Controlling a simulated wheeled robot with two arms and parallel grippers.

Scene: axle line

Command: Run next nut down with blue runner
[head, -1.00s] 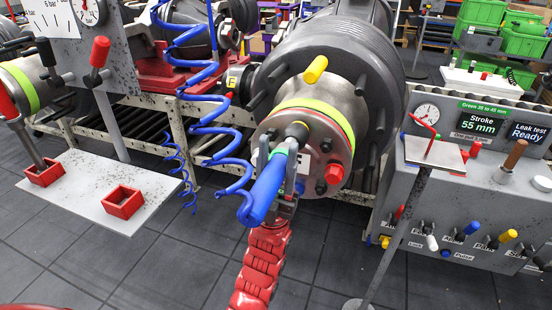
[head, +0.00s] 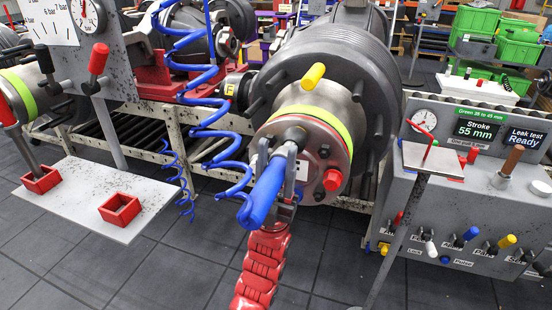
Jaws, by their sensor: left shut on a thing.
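The blue runner (head: 262,194) is a thick blue tool on a coiled blue hose, in the middle of the head view. My left gripper (head: 288,165), on a red arm from below, is shut on it. The runner points at the face of the round steel hub (head: 318,140). Its front end is at the upper left of that face, near a dark round fitting (head: 294,134). The gripper hides whether it sits on a nut. The hub face also bears a red cap (head: 333,180) and dark nuts, one at right (head: 324,152). My right gripper is out of view.
A grey panel (head: 450,215) with coloured levers and a 55 mm stroke display stands at right. A small plate on a post (head: 430,158) stands before it. A grey shelf (head: 85,190) with red square holders (head: 120,207) is at left. Open floor lies below.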

